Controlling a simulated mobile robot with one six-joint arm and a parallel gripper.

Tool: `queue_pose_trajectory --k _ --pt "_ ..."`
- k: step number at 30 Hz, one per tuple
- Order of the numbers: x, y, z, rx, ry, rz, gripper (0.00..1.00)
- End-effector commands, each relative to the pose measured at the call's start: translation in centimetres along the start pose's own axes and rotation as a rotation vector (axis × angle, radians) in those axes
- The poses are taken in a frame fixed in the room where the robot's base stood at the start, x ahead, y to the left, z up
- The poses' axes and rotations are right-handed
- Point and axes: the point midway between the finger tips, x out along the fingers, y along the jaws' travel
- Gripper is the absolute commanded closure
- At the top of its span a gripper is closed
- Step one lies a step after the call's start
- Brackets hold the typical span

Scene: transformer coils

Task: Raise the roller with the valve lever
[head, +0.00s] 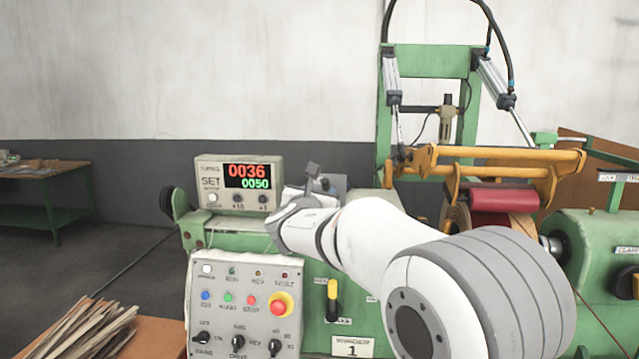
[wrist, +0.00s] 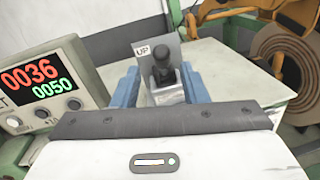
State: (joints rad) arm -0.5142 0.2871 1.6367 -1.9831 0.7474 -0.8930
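The valve lever (wrist: 162,60) is a black-knobbed handle on a small grey block, in front of a plate marked UP (wrist: 144,51), in the wrist view. My gripper (wrist: 161,84) is open, with one blue finger on each side of the lever's block. I cannot tell whether either finger touches it. In the head view my arm hides most of this spot. The red roller (head: 503,196) hangs from the yellow swing frame (head: 500,160) at the right, just by the coil (head: 457,218). I cannot tell whether it touches the coil.
The counter box (head: 238,184) reads 0036 over 0050 and stands close left of my gripper. Below it is a button panel (head: 245,305) with a red stop button. A yellow-handled lever (head: 332,298) sits on the machine's front. Wood strips (head: 85,330) lie at lower left.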

Motion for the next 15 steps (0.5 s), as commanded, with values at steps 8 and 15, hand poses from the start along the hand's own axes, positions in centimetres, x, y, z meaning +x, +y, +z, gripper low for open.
queue_pose_trajectory --k 8,15 --pt "4.6 -0.2 0.2 0.002 0.001 -0.006 0.60" --pt "6.0 -0.3 0.0 0.003 0.002 -0.005 0.60"
